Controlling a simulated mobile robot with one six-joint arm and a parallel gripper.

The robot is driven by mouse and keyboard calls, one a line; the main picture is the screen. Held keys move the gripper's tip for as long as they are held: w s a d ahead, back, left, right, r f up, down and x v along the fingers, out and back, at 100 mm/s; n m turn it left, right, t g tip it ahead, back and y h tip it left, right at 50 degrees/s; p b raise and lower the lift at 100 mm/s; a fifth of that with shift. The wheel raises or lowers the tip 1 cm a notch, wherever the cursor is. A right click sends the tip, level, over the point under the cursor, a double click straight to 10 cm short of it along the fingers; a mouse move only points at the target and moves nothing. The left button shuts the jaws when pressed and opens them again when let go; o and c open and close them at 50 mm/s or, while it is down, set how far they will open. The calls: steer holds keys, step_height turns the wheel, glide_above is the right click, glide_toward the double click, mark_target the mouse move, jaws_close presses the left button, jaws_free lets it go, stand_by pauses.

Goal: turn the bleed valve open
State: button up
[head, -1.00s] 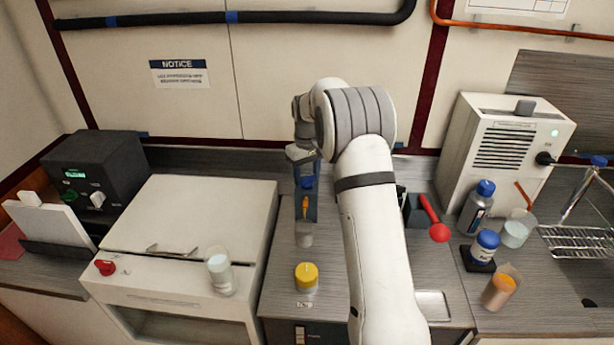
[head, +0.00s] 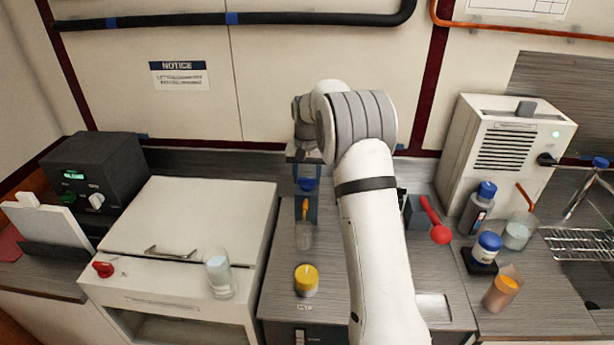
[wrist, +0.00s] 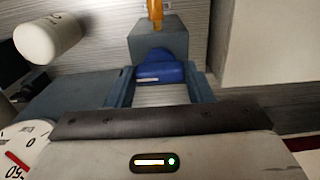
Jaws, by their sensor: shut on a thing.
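A blue valve handle (head: 307,184) sits on a grey-blue block (head: 306,213) behind the counter's middle section. In the wrist view, the blue handle (wrist: 160,73) lies between the fingers of my gripper (wrist: 161,88), close against the grey-blue block (wrist: 158,42). My gripper (head: 306,172) is shut on this handle, partly hidden by my arm in the head view. An orange part (head: 305,203) stands on the block in front of the handle; it also shows at the top of the wrist view (wrist: 155,12). Lettering on the block is not readable.
A red-knobbed lever (head: 440,234) is right of my arm. A white-lidded unit (head: 190,220) is at left. The wrist view shows a dial gauge (wrist: 25,150) at lower left.

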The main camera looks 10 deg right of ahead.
mark_target(307, 178)
stand_by(0.4)
steer(key=o, duration=1)
steer(key=shift+r+b, duration=0.55)
steer(key=shift+r, duration=3.35)
